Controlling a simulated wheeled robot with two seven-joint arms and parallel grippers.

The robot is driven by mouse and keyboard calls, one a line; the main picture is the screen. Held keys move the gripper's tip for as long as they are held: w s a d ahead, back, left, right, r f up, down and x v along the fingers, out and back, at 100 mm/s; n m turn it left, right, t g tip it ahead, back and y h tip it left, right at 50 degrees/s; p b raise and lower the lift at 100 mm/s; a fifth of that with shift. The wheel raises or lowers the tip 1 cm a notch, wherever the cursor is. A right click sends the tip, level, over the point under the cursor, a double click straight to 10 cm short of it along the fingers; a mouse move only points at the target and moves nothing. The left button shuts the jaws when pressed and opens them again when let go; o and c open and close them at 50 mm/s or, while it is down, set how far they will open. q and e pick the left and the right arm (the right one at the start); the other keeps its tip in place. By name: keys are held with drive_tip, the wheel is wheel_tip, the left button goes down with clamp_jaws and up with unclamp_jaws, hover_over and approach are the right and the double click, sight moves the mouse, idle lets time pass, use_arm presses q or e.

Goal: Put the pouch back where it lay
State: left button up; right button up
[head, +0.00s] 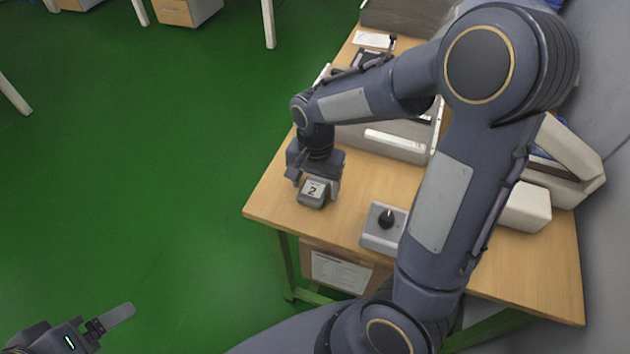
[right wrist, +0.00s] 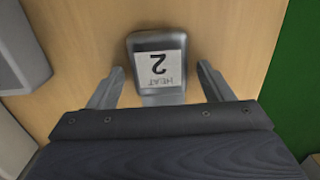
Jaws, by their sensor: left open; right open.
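A small grey item (head: 313,192) with a white label, which I take for the pouch, is at the left part of the wooden table. In the right wrist view (right wrist: 146,44) its label reads "HEAT 2", upside down. My right gripper (head: 316,184) is open, pointing down at it. In the right wrist view its two fingers (right wrist: 160,72) stand on either side of the item, with a gap on each side. The item's near end is partly hidden by the gripper. My left gripper (head: 112,322) is open and empty, over the green floor at the lower left.
The wooden table (head: 268,208) has bare room near its left corner. A grey box with a black knob (head: 386,219) stands right of the item. A large grey machine (head: 385,137) is behind, and a white device (head: 527,206) stands at the right.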

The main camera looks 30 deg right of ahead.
sight(315, 184)
drive_tip(key=shift+r, duration=0.3)
wheel_tip(315, 184, up, 11)
drive_tip(key=p, duration=0.2)
drive_tip(key=s+a+r+n+t+y, duration=0.1)
drive_tip(key=s+n+t, duration=0.5)
drive_tip(key=s, duration=0.9)
drive_tip(key=shift+a+n+y, duration=0.45)
drive_tip(key=shift+n+y, duration=0.75)
